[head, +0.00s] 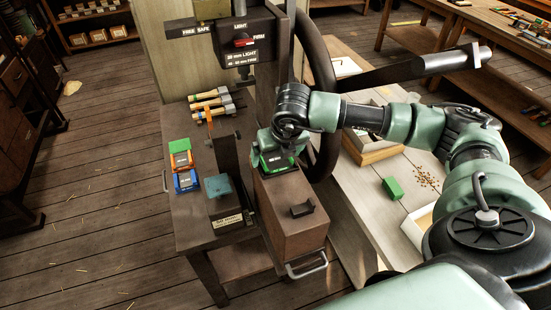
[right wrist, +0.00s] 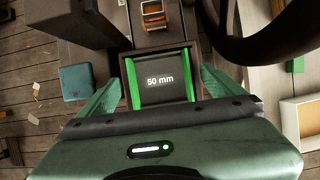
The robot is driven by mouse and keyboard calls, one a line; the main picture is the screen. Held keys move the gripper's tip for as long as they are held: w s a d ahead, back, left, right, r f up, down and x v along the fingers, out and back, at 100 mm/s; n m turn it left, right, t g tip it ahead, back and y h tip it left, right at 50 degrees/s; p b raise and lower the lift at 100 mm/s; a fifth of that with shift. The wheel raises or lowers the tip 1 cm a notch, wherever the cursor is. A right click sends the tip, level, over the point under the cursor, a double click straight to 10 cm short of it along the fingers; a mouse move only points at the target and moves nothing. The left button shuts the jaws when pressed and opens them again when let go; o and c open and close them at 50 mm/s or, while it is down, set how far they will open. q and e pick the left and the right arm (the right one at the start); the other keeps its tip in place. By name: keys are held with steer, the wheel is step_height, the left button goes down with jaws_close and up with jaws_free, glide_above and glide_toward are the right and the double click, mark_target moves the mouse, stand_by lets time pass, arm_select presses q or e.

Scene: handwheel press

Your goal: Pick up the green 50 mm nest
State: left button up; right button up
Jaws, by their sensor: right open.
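The green 50 mm nest (head: 277,162) sits on the brown press base, partly hidden by my right gripper above it. In the right wrist view the nest (right wrist: 160,83) shows a dark plate labelled "50 mm" between two green side walls. My right gripper (head: 270,150) is open. In the right wrist view its green fingers stand to the left and right of the nest, with the nest between them. A small gap seems to show at each side; contact cannot be told. My left gripper is not in view.
The handwheel (head: 318,75) rises close to my right arm. The press column and ram (head: 240,60) stand behind the nest. Orange (head: 181,160) and blue (head: 187,182) nests lie on the side table at left. A green block (head: 393,188) lies on the right bench.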

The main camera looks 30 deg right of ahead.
steer(key=c, duration=2)
steer(key=shift+w+r, duration=0.1)
steer(key=shift+r, duration=0.05)
